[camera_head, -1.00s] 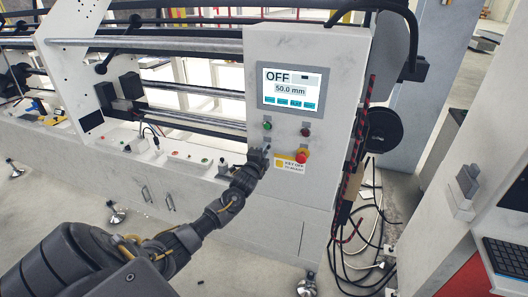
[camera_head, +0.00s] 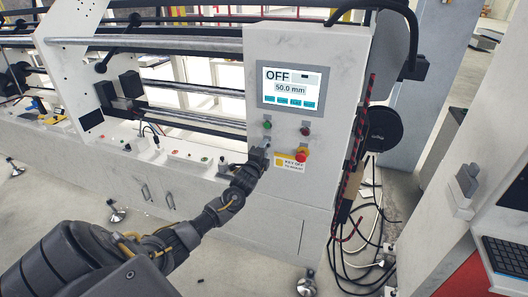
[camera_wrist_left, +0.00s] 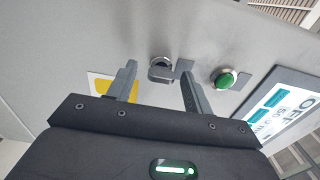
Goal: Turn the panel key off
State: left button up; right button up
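The key switch (camera_wrist_left: 160,72) is a round silver lock with a dark grey piece at its right, on the white panel (camera_head: 342,60). My left gripper (camera_wrist_left: 158,67) is open, with one finger on each side of the switch in the wrist view; I cannot tell whether they touch it. In the head view the left gripper (camera_head: 262,152) is at the panel front, below the green button (camera_head: 267,125), and hides the switch. The panel screen (camera_head: 290,88) reads OFF and 50.0 mm. My right gripper is not in view.
A red knob (camera_head: 301,155) and a yellow-white KEY OFF label (camera_head: 289,164) sit just right of the gripper. A dark red button (camera_head: 305,131) is above them. Black cables (camera_head: 350,250) hang at the panel's right side. The floor in front is partly clear.

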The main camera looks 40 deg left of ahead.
pick_arm(q)
jog(key=b+v, duration=0.2)
jog(key=v, duration=0.8)
jog(key=shift+s, duration=0.35)
jog(key=shift+d, duration=0.15)
